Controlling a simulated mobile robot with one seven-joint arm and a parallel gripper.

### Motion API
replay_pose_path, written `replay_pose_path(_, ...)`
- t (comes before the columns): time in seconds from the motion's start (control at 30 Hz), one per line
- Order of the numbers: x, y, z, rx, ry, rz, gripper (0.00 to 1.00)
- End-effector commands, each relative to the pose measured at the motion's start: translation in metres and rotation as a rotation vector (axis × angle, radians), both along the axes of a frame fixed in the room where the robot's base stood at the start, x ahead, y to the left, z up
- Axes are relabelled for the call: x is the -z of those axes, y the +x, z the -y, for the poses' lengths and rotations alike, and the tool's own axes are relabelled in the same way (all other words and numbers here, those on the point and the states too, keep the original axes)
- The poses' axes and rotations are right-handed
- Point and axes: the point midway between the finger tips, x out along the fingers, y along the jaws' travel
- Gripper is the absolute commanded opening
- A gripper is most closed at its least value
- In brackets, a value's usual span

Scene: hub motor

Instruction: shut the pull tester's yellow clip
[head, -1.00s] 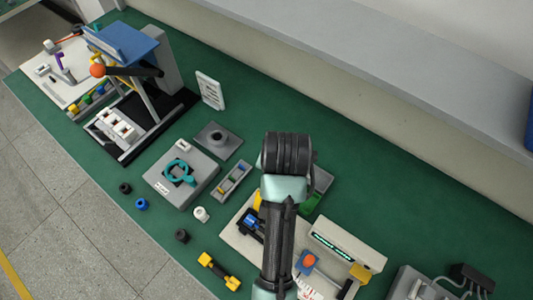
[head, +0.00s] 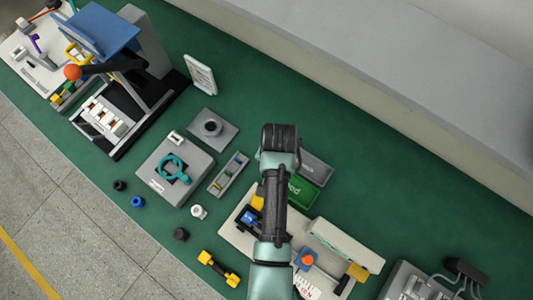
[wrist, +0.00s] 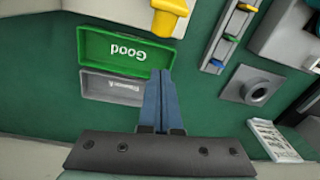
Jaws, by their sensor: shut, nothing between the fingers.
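The pull tester is the pale beige base (head: 234,236) at the lower middle of the head view. A yellow part (head: 257,202), which looks like the clip, stands at its left end beside a blue and black block (head: 248,218), partly behind my arm. A yellow part (wrist: 170,18) also shows at the top of the wrist view, cut off by the edge. Whether the clip is open or shut cannot be told. My gripper (wrist: 159,76) is shut and empty, its blue fingers together over the near edge of the green bin, apart from the yellow part. The head view hides the fingertips.
A green bin marked Good (wrist: 120,48) and a grey bin (wrist: 114,89) lie beside the tester. A narrow tray (head: 229,175), a grey flanged plate (head: 213,129) and a standing sign (head: 200,74) are near. A yellow-and-black tool (head: 218,268) lies at the front.

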Motion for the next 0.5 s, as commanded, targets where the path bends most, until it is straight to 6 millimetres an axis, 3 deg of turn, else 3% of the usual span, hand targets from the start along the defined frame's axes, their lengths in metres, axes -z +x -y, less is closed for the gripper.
replay_pose_path(0.07,0.013,0.0,-0.001,0.0,0.0,-0.004,0.0)
replay_pose_path(0.1,0.003,-0.009,-0.004,-0.002,0.0,-0.002,0.0)
replay_pose_path(0.3,-0.002,-0.029,-0.013,-0.001,-0.001,0.0,0.0)
replay_pose_path(0.5,-0.002,-0.034,-0.017,-0.001,-0.001,0.001,0.0)
